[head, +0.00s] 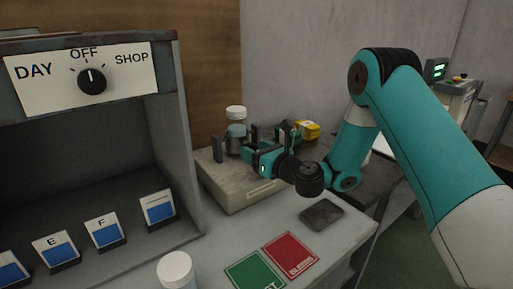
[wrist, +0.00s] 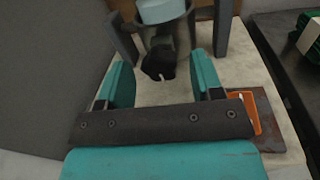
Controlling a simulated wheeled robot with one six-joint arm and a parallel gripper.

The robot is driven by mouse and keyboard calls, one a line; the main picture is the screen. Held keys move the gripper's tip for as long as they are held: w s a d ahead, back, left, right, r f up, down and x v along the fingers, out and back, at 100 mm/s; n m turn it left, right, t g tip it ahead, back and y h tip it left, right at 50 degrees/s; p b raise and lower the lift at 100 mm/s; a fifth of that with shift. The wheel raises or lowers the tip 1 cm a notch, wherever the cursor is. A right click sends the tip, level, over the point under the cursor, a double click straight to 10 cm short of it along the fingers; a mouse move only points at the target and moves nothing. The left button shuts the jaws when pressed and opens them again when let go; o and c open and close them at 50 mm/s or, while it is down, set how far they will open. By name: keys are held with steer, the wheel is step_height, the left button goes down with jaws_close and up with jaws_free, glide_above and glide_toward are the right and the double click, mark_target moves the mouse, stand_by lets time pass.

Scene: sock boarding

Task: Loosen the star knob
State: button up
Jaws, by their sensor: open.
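The star knob (wrist: 158,62) is black with a small pale mark, on the near side of a dark grey holder (wrist: 168,33) in the wrist view. A jar with a white lid (head: 236,112) stands upright in this holder in the head view. My gripper (head: 264,152) is low at the right of the holder, pointing toward it. In the wrist view, its two teal fingers are apart, one each side of the knob, with visible gaps. I see no contact with the knob. The knob is not clear in the head view, where my gripper covers that side.
The holder stands on a pale block (head: 236,195) on the bench. Dark uprights (head: 218,149) stand close by. A yellow item (head: 308,129) lies behind. A dark pad (head: 322,213), green card (head: 256,271) and red card (head: 290,255) lie in front. A cabinet with a dial (head: 92,81) stands left.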

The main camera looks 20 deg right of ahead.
steer(key=c, duration=0.9)
